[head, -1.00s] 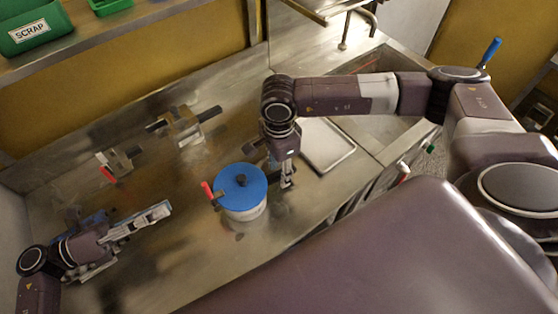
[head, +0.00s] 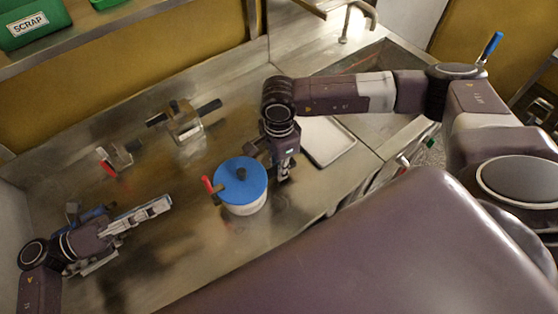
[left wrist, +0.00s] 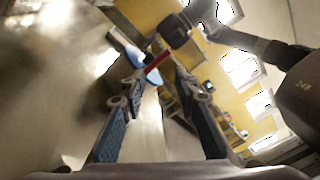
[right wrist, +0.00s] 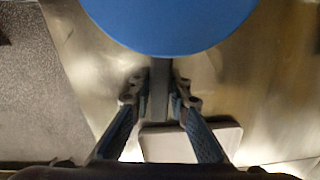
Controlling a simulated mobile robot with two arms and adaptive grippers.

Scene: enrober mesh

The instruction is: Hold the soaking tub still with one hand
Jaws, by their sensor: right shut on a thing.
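The soaking tub (head: 245,208) is a round white tub under a blue lid (head: 240,180) with a dark knob. It stands upright on the steel bench, and a red handle (head: 208,187) sticks out on its left. My right gripper (head: 284,176) is at the tub's right side. In the right wrist view, my right gripper (right wrist: 160,98) is shut on a grey bar-like handle (right wrist: 159,75) beside the blue lid (right wrist: 168,22). My left gripper (head: 166,204) is open and empty, to the left of the tub. The left wrist view shows the red handle (left wrist: 158,60) beyond its parted fingers.
A pale tray (head: 328,143) lies right of my right gripper, before a sink (head: 365,68). A metal block with black handles (head: 186,124) and a red-handled clamp (head: 118,158) stand behind the tub. A green scrap bin (head: 32,30) sits on the shelf.

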